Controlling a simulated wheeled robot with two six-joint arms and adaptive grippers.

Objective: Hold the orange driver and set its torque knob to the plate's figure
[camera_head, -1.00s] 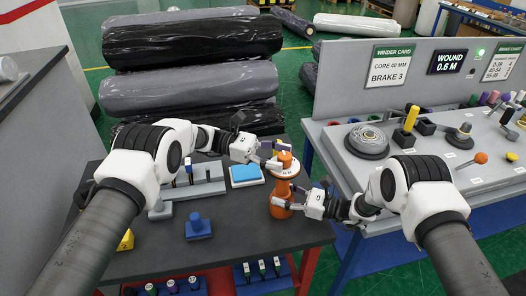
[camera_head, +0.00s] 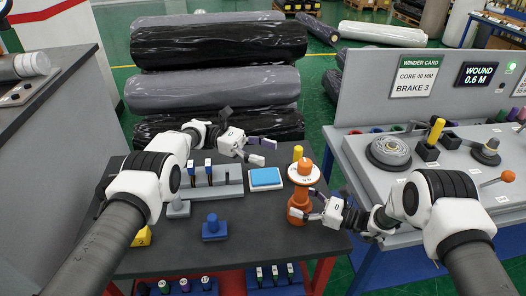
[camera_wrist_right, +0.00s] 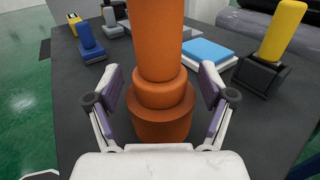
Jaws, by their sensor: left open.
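The orange driver (camera_head: 297,201) stands upright on the dark bench, with a white dial (camera_head: 303,174) and an orange knob at its top. The dial's marks are too small to read. My right gripper (camera_head: 306,203) has its fingers on either side of the driver's lower body. In the right wrist view the driver (camera_wrist_right: 160,45) stands between the open fingers, with gaps showing at both sides. My left gripper (camera_head: 268,151) is open and empty, to the left of the knob and apart from it. The winder card (camera_head: 414,76) reads core 40 mm, brake 3.
A blue pad (camera_head: 265,177) lies left of the driver, with a tool rack (camera_head: 215,187) and a blue knobbed block (camera_head: 214,229) further left. A yellow-handled thing (camera_head: 298,152) stands behind the driver. Wrapped rolls (camera_head: 220,90) are stacked beyond the bench; a grey console is right.

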